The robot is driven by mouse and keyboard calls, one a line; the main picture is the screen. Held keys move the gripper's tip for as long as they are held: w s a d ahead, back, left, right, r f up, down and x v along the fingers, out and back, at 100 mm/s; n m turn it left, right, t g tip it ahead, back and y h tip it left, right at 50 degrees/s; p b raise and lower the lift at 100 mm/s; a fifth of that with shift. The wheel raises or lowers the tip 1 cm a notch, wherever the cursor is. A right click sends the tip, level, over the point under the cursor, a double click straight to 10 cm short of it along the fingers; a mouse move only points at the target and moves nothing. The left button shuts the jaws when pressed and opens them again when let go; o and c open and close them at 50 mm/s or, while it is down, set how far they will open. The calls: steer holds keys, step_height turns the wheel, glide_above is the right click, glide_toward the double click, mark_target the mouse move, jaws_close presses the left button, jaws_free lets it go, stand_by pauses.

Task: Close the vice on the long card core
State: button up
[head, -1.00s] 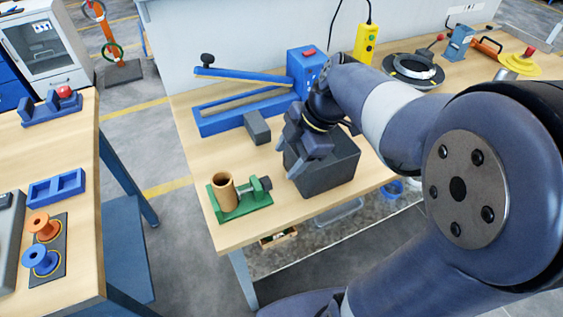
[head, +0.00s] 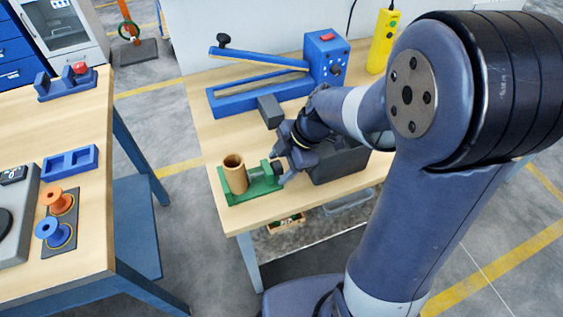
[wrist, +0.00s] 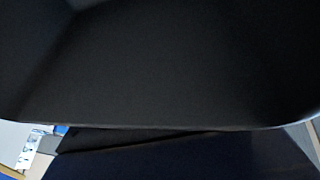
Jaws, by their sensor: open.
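The long card core (head: 235,174) is a brown tube standing upright in the green vice (head: 237,198) near the front edge of the bench. The vice's grey screw end with its handle (head: 277,168) is to the right of the core. Whether the jaw touches the core I cannot tell. My gripper (head: 286,165) is just right of the vice, with its fingers close to the handle. Contact between them is unclear at this size. The wrist view is almost all dark and shows neither core nor vice.
A dark grey box (head: 340,162) stands right beside my gripper. A blue lever tool (head: 262,98) lies behind, with a grey block (head: 270,111) in front of it. A second table at the left holds an orange spool (head: 57,201) and a blue spool (head: 54,233).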

steer(key=shift+c, duration=0.6)
steer(key=c, duration=0.9)
steer(key=shift+w+r+g+h+p, duration=0.2)
steer(key=shift+g+h+p, duration=0.1)
steer(key=shift+g+p, duration=0.6)
steer(key=shift+w+a+f+m+g+h+p, duration=0.15)
steer(key=shift+m+g+p, duration=0.1)
steer(key=shift+g+p, duration=0.35)
steer(key=shift+d+m+g+h+p, duration=0.15)
steer(key=shift+m+g+p, duration=0.15)
steer(key=shift+g, duration=0.4)
steer(key=shift+a, duration=0.1)
steer(key=o, duration=1)
steer(key=v, duration=1)
steer(key=shift+r, duration=0.4)
